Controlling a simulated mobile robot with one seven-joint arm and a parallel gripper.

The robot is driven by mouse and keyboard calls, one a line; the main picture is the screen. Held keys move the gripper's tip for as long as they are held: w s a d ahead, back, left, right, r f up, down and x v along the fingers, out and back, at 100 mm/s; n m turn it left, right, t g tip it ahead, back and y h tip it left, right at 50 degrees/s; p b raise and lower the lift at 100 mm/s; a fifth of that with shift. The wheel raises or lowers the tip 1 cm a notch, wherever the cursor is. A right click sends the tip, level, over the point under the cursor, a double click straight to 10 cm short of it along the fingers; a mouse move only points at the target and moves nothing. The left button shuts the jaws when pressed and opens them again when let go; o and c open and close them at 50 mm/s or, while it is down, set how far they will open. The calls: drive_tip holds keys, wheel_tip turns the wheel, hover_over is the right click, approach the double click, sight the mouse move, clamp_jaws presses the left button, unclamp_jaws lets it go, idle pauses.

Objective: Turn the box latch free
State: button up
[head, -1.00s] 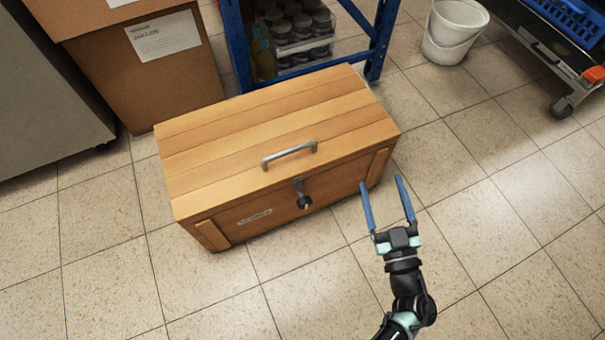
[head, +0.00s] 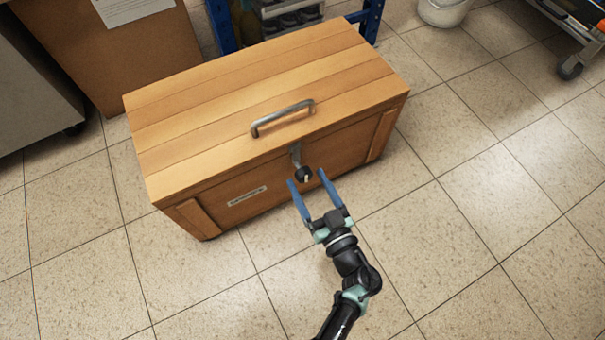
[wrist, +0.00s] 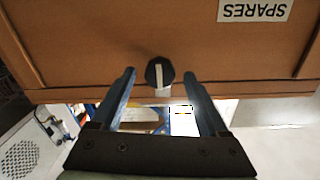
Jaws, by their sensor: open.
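A wooden box (head: 215,110) with a closed plank lid stands on the floor, a metal handle (head: 282,118) on its lid. On its front is the latch, a black knob (head: 303,174) below a metal hasp (head: 296,155). In the wrist view the black knob (wrist: 160,72) has a pale bar across it, running roughly up and down. My gripper (head: 306,178) is open, its two blue fingers pointing at the box front. In the wrist view the fingertips (wrist: 158,72) lie either side of the knob, with gaps on both sides. I cannot tell whether the tips reach its depth.
A label reading SPARES (wrist: 254,10) is on the box front. A cardboard box (head: 120,50) and a blue shelf rack (head: 370,18) stand behind. A white bucket (head: 443,12) and a trolley (head: 572,45) are at the back right. The floor to the right is clear.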

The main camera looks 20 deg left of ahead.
sight(306, 179)
drive_tip(key=shift+b+x, duration=0.75)
drive_tip(key=shift+x, duration=1.15)
clamp_jaws()
